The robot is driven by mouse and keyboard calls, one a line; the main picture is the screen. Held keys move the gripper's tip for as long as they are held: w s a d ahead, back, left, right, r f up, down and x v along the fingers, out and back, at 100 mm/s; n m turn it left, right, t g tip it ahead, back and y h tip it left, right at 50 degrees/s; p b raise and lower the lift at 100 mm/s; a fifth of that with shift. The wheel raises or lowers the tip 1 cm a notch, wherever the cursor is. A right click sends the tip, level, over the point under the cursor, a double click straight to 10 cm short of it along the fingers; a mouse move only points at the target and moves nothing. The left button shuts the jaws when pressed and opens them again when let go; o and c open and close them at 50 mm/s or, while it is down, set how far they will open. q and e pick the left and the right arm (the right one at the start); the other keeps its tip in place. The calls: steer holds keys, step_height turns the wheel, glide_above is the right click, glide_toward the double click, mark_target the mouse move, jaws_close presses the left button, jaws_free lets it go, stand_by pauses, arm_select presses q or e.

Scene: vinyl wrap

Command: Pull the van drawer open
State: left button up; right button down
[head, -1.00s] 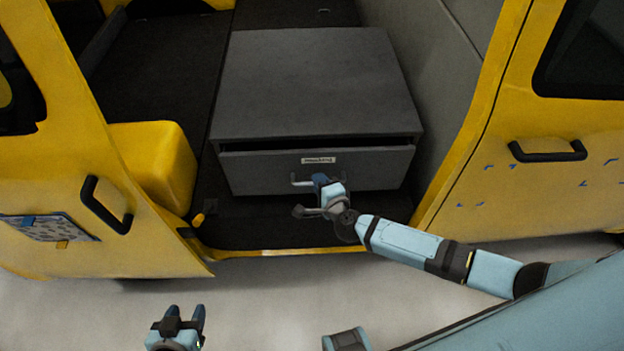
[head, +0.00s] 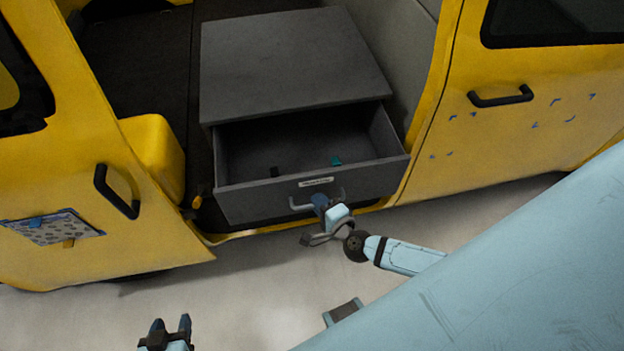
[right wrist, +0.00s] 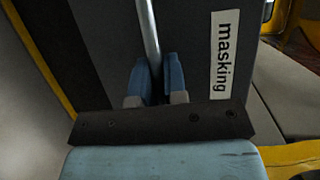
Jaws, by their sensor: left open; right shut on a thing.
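The grey van drawer (head: 370,181) is pulled well out of its grey cabinet (head: 290,62), and its inside shows. A thin metal handle (head: 296,206) runs along its front, below a white label. In the right wrist view the label (right wrist: 221,56) reads "masking" and the handle (right wrist: 149,38) passes between my fingers. My right gripper (head: 321,202) is shut on the handle; its blue fingertips (right wrist: 156,82) stand on both sides of the bar. My left gripper (head: 172,328) is open and empty, low at the left, apart from the drawer.
A small green item (head: 336,161) and a dark item (head: 274,172) lie in the drawer. Yellow van doors with black handles (head: 117,192) (head: 500,97) stand on both sides. A patterned sheet (head: 52,229) is on the left door. The pale floor (head: 240,285) in front is clear.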

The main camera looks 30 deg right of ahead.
arm_select(q)
steer(key=shift+w+d+r, duration=0.15)
steer(key=shift+r, duration=0.45)
arm_select(e)
steer(key=s, duration=0.2)
steer(key=s+a, duration=0.1)
steer(key=s, duration=0.1)
steer(key=shift+s+a, duration=0.15)
steer(key=shift+s, duration=0.25)
arm_select(q)
steer(key=shift+f, duration=0.2)
arm_select(e)
steer(key=c, duration=1.5)
jaws_free()
steer(key=shift+o, duration=0.2)
